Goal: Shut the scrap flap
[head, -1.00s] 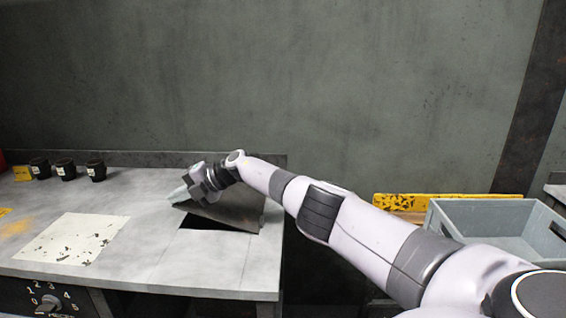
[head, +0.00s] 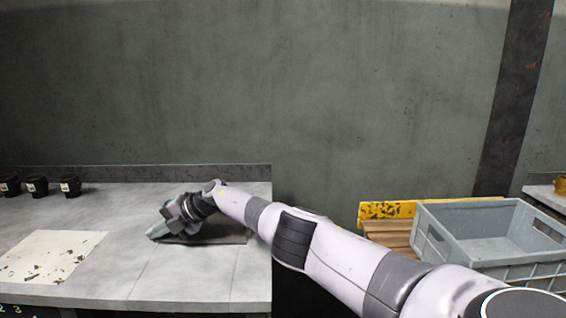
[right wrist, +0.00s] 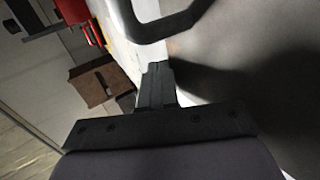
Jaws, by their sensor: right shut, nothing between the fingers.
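The scrap flap (head: 228,238) is a dark plate in the right part of the grey bench top. It lies down flat or nearly flat, and no dark opening shows in front of it. My right gripper (head: 154,233) is shut and empty, low over the flap's left side. It hides part of the flap, and I cannot tell whether it touches it. In the right wrist view the shut fingers (right wrist: 157,85) point at a pale surface beside a broad dark shadowed area. My left gripper is not in view.
Several black cups (head: 70,186) stand at the back left of the bench. A pale worn sheet (head: 50,255) lies at the front left. A grey crate (head: 480,250) stands at the right, near a yellow bar (head: 385,210). A dark bent bar (right wrist: 150,32) shows near the fingers.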

